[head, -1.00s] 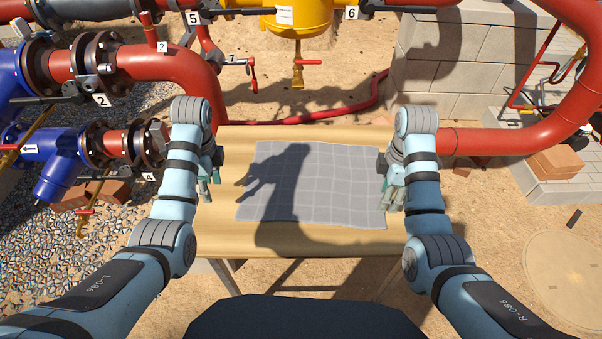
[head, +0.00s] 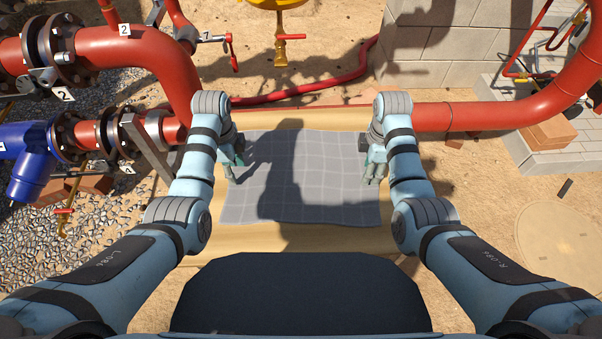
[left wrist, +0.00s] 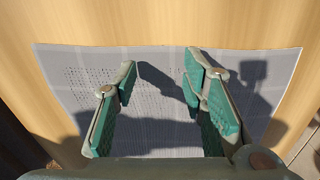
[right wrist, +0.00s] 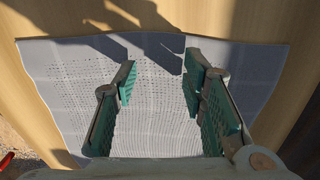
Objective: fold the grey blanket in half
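The grey blanket (head: 302,180) lies flat and spread out on the wooden table, with a faint grid pattern and slightly wavy edges. My left gripper (head: 234,172) is over its left side, and my right gripper (head: 372,172) is over its right side. In the left wrist view the fingers (left wrist: 158,82) are apart with the blanket (left wrist: 160,130) below them. In the right wrist view the fingers (right wrist: 160,82) are also apart over the blanket (right wrist: 75,85). Neither gripper holds any cloth. Shadows of my arms fall across the blanket.
The wooden table (head: 300,237) has bare strips in front of and behind the blanket. Red pipes (head: 480,116) run close behind the table and at both sides. A blue pipe fitting (head: 35,165) is at the left. A block wall (head: 440,45) stands at the back right.

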